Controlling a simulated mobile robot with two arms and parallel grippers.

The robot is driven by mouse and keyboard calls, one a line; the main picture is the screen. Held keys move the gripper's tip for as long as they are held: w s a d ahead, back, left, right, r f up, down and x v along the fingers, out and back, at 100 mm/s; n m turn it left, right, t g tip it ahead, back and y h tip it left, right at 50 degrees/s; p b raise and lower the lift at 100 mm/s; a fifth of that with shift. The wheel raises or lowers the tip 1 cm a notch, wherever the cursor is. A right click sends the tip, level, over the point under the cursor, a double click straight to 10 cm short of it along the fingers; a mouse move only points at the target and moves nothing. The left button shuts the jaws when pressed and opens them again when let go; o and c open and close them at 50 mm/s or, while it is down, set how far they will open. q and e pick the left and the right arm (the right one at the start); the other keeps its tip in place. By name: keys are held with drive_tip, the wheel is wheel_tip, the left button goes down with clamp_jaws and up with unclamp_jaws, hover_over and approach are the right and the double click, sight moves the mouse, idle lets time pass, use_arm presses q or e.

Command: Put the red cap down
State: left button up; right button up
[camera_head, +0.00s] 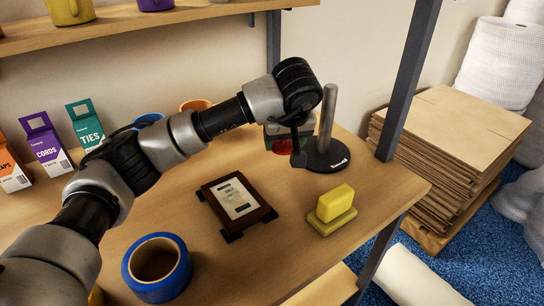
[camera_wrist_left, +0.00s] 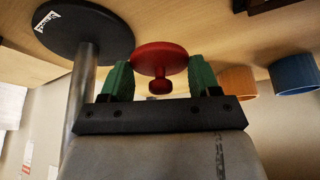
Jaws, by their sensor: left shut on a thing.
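The red cap (camera_head: 281,146) is a round disc with a small knob. It is partly hidden by my left gripper (camera_head: 284,143) in the head view. The gripper is shut on the cap, close to the wooden table (camera_head: 300,250); I cannot tell whether the cap touches the tabletop. My right gripper is in neither view.
A metal post on a black round base (camera_head: 327,160) stands just right of the gripper. A framed picture (camera_head: 236,204), a yellow block on a sponge-like base (camera_head: 333,207) and blue tape (camera_head: 157,267) lie nearer. Blue and orange cups (camera_head: 196,105) and cartons (camera_head: 46,144) stand behind.

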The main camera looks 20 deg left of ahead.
sight(272, 166)
use_arm(q)
drive_tip(key=shift+w+a+f, duration=0.1)
drive_tip(key=shift+a+f, duration=0.35)
drive_tip(key=shift+a, duration=0.15)
drive_tip(key=shift+a+f, duration=0.4)
drive_tip(key=shift+a, duration=0.2)
drive_tip(key=shift+f, duration=1.9)
drive_tip(key=shift+f, duration=0.1)
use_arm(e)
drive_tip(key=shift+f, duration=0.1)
use_arm(q)
drive_tip(key=shift+f, duration=0.2)
drive_tip(key=shift+f+b, duration=0.1)
drive_tip(key=shift+b, duration=0.2)
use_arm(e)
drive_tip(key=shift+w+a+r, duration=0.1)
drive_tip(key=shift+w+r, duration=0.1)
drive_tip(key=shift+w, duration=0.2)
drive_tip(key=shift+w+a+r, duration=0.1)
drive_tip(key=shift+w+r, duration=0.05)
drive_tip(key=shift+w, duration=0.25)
use_arm(q)
drive_tip(key=shift+f, duration=0.15)
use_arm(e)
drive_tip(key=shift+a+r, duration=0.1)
use_arm(q)
drive_tip(key=o, duration=0.9)
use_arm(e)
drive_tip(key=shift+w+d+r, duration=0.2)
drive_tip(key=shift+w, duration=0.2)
